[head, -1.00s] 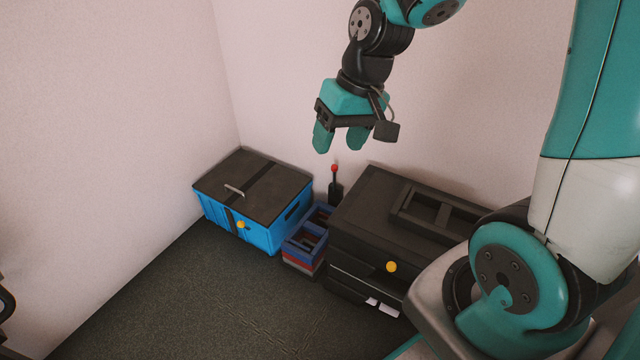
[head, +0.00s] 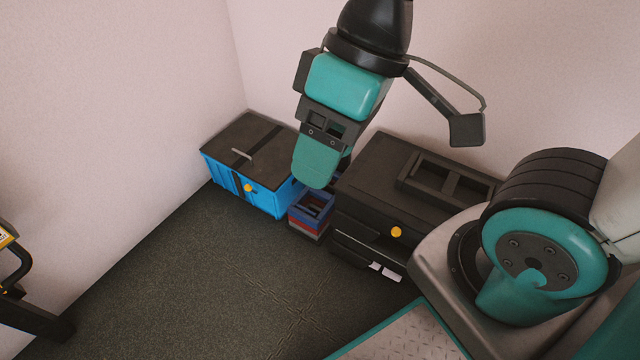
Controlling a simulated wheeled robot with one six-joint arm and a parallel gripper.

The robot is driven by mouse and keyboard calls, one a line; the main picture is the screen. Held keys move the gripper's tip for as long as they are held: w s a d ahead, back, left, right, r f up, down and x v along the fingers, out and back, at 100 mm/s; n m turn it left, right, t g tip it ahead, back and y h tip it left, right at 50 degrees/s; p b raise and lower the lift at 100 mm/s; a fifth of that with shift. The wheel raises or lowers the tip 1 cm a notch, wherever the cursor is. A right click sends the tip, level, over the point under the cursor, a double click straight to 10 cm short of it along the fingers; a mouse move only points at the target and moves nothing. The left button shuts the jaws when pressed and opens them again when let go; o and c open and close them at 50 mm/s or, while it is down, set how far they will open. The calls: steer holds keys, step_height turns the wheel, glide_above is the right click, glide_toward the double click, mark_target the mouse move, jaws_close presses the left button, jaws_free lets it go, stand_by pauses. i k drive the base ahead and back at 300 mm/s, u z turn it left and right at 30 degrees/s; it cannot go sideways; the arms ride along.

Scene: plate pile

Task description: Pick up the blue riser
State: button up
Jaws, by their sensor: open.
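The blue riser (head: 304,217) is an open, divided frame on top of a small stack on the floor. Under it lie a red layer (head: 303,227) and a grey layer. The stack stands in the gap between a blue box and a black cabinet. My gripper (head: 330,178), with teal fingers, points down above the back of the stack. One finger hides most of the other. The gripper is open, and nothing shows between the fingers. It covers the back of the stack, so I cannot tell its height above the riser.
The blue box (head: 236,191) with a dark lid is close on the left. The black cabinet (head: 355,215) with a raised frame on top is close on the right. Walls stand behind and at the left. The dark floor (head: 200,290) in front is clear.

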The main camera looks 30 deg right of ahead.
mark_target(293, 210)
steer(key=k, duration=0.6)
steer(key=u, duration=0.65)
steer(key=i, duration=1.55)
steer(key=z, duration=0.25)
